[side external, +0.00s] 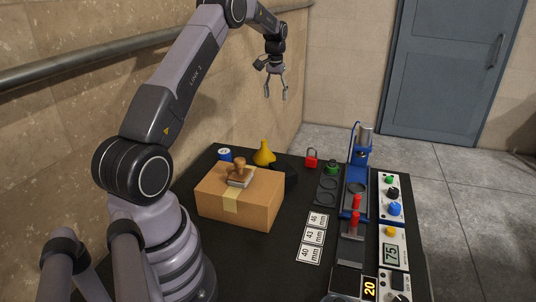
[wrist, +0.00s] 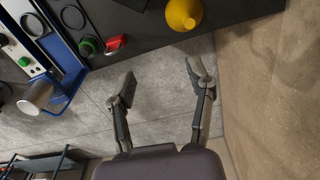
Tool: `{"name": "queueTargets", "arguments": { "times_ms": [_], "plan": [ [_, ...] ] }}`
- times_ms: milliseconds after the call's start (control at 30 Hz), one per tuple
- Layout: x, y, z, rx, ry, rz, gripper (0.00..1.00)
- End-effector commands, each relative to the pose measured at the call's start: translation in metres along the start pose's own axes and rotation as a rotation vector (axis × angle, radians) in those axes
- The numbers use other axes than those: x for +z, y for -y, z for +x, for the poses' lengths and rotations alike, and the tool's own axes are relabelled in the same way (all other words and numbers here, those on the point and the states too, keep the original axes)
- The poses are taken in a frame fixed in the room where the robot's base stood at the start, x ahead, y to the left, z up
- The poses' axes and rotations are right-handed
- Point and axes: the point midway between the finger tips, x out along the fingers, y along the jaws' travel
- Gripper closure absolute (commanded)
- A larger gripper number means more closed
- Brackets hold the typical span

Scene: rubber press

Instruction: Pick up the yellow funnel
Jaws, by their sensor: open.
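The yellow funnel (side external: 264,154) stands on the black table behind the cardboard box in the side external view, narrow end up. In the wrist view the funnel (wrist: 184,14) shows at the top, cut off slightly by the picture edge. My gripper (side external: 276,98) is open and empty, high above the far end of the table in the side external view. In the wrist view my gripper (wrist: 158,80) has its fingers spread over the floor past the table edge, with the funnel beyond the right fingertip.
A cardboard box (side external: 255,212) with a wooden stamp (side external: 239,172) on top stands in front of the funnel. A blue roll (side external: 224,154) is left of it and a dark object (side external: 289,173) right. A red padlock (side external: 311,158) and blue press (side external: 357,170) stand farther right. The wall runs close behind.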

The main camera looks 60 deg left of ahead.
Motion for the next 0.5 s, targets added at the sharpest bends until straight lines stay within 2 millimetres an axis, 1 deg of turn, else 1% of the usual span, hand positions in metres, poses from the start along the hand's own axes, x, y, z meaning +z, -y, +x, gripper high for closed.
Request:
{"name": "queueTargets", "arguments": {
  "times_ms": [33, 100, 200, 367, 500],
  "plan": [
    [-0.008, 0.016, 0.024, -0.002, 0.02, -0.03, 0.46],
    [-0.015, 0.03, 0.045, -0.004, 0.037, -0.057, 0.46],
    [-0.019, 0.043, 0.064, -0.005, 0.049, -0.079, 0.46],
    [-0.02, 0.047, 0.086, -0.005, 0.057, -0.087, 0.46],
    [-0.018, 0.047, 0.115, -0.005, 0.059, -0.086, 0.46]
  ]
}}
